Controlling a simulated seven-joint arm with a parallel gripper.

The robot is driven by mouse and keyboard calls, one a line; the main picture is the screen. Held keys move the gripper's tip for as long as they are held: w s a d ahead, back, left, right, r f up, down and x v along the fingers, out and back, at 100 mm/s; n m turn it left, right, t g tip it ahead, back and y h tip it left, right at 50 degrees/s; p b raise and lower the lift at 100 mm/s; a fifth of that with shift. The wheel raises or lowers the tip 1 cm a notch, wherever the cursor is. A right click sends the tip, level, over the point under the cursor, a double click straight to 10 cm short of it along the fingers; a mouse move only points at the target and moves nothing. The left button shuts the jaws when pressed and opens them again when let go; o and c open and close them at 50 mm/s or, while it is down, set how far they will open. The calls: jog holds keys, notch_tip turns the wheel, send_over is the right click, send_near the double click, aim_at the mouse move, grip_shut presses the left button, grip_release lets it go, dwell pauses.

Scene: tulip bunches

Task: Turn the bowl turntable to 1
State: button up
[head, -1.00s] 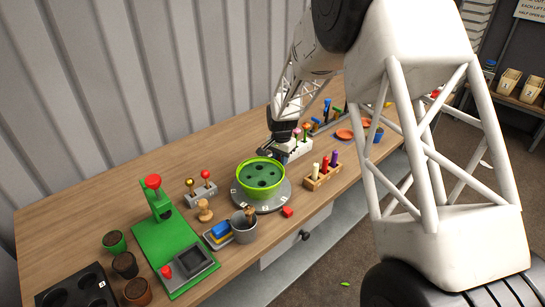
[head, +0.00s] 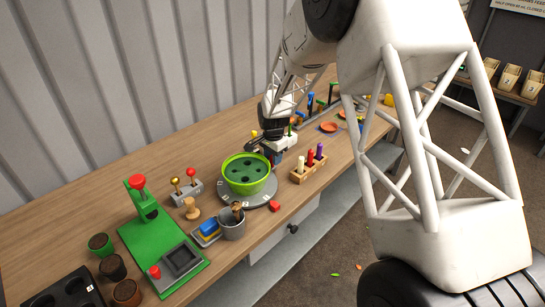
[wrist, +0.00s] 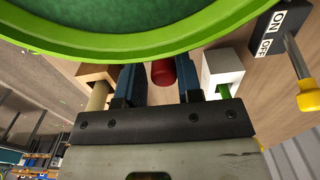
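The bowl turntable is a grey disc (head: 262,203) with small marks around its edge, too small to read surely. A bright green bowl (head: 247,176) with dark round hollows stands on it. A red block (head: 275,205) sits at the disc's front right edge. My gripper (head: 266,153) is at the bowl's far right side, its fingertips partly hidden near the rim. In the wrist view the bowl's green rim (wrist: 130,45) fills the top. My gripper's two blue fingers (wrist: 161,80) are apart, with a red cylinder visible between them, not clearly touching either.
A wooden rack with white, red and purple pegs (head: 308,166) stands right of the disc. A grey cup (head: 231,224) stands close in front. A two-lever box (head: 187,192) and a wooden stamp (head: 190,208) are to the left. An ON/OFF switch (wrist: 268,32) shows in the wrist view.

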jog(key=shift+o, duration=1.3)
jog(key=shift+r, duration=3.9)
